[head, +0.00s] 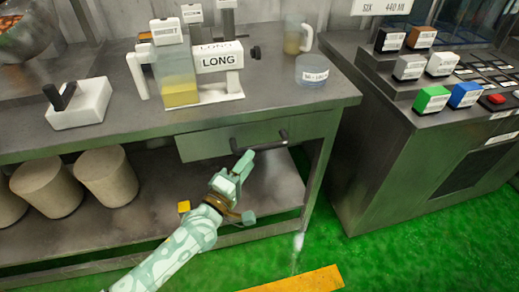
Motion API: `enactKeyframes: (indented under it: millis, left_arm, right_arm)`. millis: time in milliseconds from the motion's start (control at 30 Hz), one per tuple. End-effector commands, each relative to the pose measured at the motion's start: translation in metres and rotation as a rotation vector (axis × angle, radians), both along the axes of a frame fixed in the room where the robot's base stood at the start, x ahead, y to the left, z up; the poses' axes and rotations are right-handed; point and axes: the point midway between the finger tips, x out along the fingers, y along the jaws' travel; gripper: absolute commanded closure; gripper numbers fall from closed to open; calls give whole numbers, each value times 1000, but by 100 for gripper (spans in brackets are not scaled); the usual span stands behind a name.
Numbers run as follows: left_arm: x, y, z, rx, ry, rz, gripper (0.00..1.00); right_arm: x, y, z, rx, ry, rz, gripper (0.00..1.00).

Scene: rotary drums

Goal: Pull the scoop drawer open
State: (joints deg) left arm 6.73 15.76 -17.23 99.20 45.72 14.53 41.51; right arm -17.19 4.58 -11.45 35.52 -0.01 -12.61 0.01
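The drawer (205,145) is a grey metal front set under the right part of the bench top. It looks flush with the bench front. Its handle (268,146) is a dark horizontal bar with a thick knob at each end. My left gripper (246,160), pale green, reaches up from below, with its fingertips just under the left part of the handle. I cannot tell whether the fingertips touch the bar, or whether the fingers are parted. The drawer's inside is hidden. My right gripper is not in view.
On the bench (300,103) stand a jug with yellow contents (177,80), a white stand marked LONG (218,60), a clear dish (312,70) and a white lever block (80,105). Beige drums (105,177) fill the lower shelf's left. A control console (400,150) stands right. Green floor lies in front.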

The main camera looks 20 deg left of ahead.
Motion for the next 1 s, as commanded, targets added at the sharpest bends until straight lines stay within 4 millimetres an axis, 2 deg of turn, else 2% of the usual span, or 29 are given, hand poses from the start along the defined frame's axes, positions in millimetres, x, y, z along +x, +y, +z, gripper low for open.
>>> enactKeyframes:
  millis: [100, 300, 667, 700, 800, 833, 1000]
  left_arm:
    - [26, -5, 1, -2, 0, 2, 60]
    - [52, -10, 6, 0, 0, 1, 60]
    - [59, -12, 8, 1, 1, 0, 60]
    - [59, -12, 8, 1, 1, 0, 66]
    - [59, -12, 8, 1, 1, 0, 94]
    - [59, -12, 8, 1, 1, 0, 100]
    - [58, -12, 8, 1, 1, -1, 100]
  right_arm:
    - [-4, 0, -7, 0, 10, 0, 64]
    - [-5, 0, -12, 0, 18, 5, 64]
    - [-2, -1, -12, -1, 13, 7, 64]
    - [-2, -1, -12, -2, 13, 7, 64]
    - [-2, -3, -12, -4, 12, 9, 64]
    - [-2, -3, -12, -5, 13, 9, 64]
    - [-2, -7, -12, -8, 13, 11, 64]
